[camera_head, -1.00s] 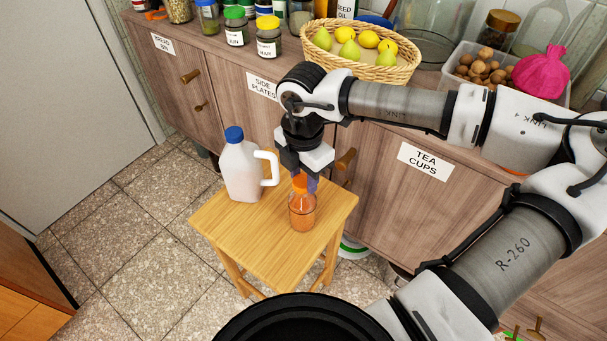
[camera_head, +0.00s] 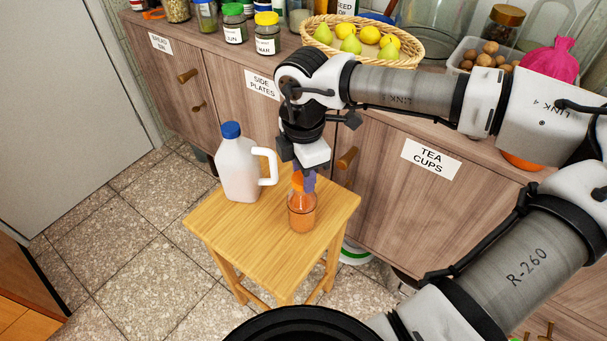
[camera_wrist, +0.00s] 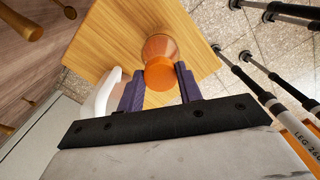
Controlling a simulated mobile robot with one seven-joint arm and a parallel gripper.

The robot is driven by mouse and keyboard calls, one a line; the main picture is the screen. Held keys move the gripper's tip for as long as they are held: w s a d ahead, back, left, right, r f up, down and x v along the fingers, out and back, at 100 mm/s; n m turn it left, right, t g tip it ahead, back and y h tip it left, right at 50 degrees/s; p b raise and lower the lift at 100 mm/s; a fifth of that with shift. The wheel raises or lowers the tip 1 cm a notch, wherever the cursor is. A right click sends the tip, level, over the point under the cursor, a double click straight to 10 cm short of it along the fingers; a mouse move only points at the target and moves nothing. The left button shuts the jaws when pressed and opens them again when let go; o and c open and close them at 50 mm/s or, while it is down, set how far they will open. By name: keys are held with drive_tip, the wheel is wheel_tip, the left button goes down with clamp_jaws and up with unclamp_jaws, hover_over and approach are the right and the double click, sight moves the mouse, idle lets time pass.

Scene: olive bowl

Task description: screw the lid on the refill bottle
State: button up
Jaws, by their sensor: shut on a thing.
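The refill bottle (camera_head: 302,217) is a small, see-through orange bottle standing upright on the wooden stool. It also shows in the wrist view (camera_wrist: 160,45). The orange lid (camera_wrist: 160,74) sits at the bottle's top, between my gripper's purple fingers. My gripper (camera_head: 304,182) points down over the bottle and is shut on the lid, which is partly hidden by a finger in the head view (camera_head: 296,181). The lid appears in line with the bottle, but I cannot tell how far its thread is engaged.
A white jug (camera_head: 239,170) with a blue cap stands left of the bottle on the stool (camera_head: 262,255), close to my gripper. Drawer fronts with knobs (camera_head: 346,158) are behind. A fruit basket (camera_head: 391,58) is on the counter. The stool's front is clear.

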drive_tip(key=shift+m+b, duration=0.3)
drive_tip(key=shift+m, duration=0.1)
drive_tip(key=shift+f+m+b, duration=0.1)
drive_tip(key=shift+m+b, duration=0.2)
drive_tip(key=shift+b, duration=0.15)
drive_tip(key=shift+m+b, duration=1.6)
drive_tip(key=shift+b, duration=0.05)
drive_tip(key=shift+m+b, duration=0.3)
drive_tip(key=shift+m, duration=0.1)
